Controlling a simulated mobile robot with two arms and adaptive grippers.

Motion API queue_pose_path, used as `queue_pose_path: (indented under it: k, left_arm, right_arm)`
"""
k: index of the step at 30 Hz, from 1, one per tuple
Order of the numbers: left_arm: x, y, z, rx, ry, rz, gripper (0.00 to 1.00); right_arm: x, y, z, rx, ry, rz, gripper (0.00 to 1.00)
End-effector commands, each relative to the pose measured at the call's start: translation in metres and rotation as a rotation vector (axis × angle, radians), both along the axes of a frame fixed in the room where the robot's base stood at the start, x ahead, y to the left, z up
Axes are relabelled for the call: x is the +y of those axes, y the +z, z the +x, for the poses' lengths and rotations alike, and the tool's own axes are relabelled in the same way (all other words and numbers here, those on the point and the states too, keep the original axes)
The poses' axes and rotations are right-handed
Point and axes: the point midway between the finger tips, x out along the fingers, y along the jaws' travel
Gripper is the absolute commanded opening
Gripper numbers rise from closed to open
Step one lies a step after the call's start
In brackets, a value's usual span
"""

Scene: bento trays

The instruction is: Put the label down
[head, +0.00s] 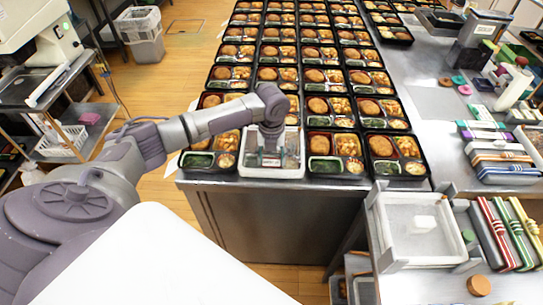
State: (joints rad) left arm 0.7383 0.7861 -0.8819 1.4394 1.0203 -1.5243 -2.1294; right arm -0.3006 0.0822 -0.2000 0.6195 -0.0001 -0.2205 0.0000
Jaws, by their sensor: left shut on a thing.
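My left gripper (270,152) points down over a white-rimmed tray (244,172) at the near edge of the metal table. It is shut on the label, which is small and mostly hidden by the fingers. Whether the label touches what is below cannot be told. Black bento trays with food (334,165) stand on both sides of the white-rimmed tray. My right gripper is not in view.
Rows of filled bento trays (322,76) cover the table behind. A wire basket (62,141) is at the left.

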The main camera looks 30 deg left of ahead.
Motion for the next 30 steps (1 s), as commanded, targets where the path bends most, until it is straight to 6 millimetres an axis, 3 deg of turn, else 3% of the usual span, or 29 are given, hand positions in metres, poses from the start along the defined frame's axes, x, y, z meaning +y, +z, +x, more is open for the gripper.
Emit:
queue_pose_path:
  k: [6, 7, 12, 23, 26, 30]
  left_arm:
    - [0.0, -0.006, 0.0, 0.001, 0.0, 0.0, 0.49]
    - [0.0, -0.006, 0.0, 0.001, 0.0, 0.001, 0.61]
    - [0.0, -0.006, 0.0, 0.001, 0.0, 0.0, 0.84]
    - [0.0, 0.0, 0.0, -0.001, 0.0, 0.001, 0.84]
    - [0.0, 0.01, 0.001, -0.002, 0.0, 0.0, 0.84]
    - [0.0, 0.039, 0.001, -0.004, -0.001, 0.0, 0.84]
  right_arm:
    - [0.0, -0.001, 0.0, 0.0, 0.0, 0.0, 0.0]
    - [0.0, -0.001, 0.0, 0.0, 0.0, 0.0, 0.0]
    - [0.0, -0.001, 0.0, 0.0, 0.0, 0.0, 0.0]
    - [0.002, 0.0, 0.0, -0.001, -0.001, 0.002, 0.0]
    - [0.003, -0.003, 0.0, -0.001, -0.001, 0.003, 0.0]
    - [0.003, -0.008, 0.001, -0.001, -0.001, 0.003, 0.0]
